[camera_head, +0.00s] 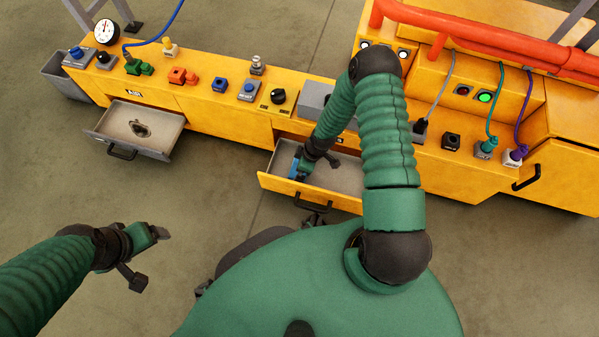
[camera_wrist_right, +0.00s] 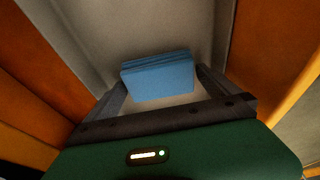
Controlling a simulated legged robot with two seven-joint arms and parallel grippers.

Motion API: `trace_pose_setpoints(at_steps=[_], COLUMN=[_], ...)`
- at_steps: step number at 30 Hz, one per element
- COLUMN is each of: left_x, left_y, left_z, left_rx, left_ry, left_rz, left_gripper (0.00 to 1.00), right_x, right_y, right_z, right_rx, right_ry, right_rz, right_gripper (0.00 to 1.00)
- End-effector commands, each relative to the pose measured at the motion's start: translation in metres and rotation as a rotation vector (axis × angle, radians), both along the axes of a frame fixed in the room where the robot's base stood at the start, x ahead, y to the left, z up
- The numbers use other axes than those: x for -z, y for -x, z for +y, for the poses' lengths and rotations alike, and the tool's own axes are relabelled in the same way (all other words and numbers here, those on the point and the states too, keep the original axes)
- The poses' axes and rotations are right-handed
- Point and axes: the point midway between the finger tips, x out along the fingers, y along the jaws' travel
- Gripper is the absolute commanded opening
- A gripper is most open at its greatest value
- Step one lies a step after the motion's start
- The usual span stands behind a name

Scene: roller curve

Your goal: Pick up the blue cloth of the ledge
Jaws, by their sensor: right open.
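The blue cloth (camera_wrist_right: 160,80) looks like a folded stack in the right wrist view, lying on the grey floor of an open drawer. A bit of blue (camera_head: 294,166) shows beside my right gripper at the left end of that drawer in the head view. My right gripper (camera_wrist_right: 163,76) is open, with one finger on either side of the cloth. Whether the fingers touch it I cannot tell. My left gripper (camera_head: 164,234) hangs over the floor at the lower left, away from the drawers; its jaw gap does not show clearly.
The right drawer (camera_head: 345,200) stands open, its walls close around my right gripper. The left drawer (camera_head: 102,136) is also open, with a dark item (camera_head: 139,129) inside. Switches and cables line the yellow ledge (camera_head: 205,82). Floor is clear around my left gripper.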

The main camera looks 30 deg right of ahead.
Motion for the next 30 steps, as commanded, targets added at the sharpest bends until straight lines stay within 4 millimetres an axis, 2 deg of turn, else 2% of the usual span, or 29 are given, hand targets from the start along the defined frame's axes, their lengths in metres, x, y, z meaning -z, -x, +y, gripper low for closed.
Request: trace_pose_setpoints(at_steps=[5,16,25,30], left_x=[-0.002,-0.002,-0.006,-0.023], left_y=[0.000,0.000,0.000,0.000], left_z=[0.000,0.000,0.000,0.000], left_rx=[0.000,0.000,0.000,0.000], left_ry=[0.000,0.000,0.000,0.000], left_rz=[-0.001,-0.001,-0.001,-0.001], left_gripper=[0.80,0.80,0.80,0.80], right_x=[-0.002,-0.002,-0.007,-0.032], right_y=[0.000,0.000,0.000,0.000], right_z=[0.000,0.000,0.000,0.000], right_rx=[0.000,0.000,0.000,0.000], right_ry=[0.000,0.000,0.000,0.000], right_rz=[-0.001,0.000,-0.001,-0.001], right_gripper=[0.99,0.51,0.51,0.51])
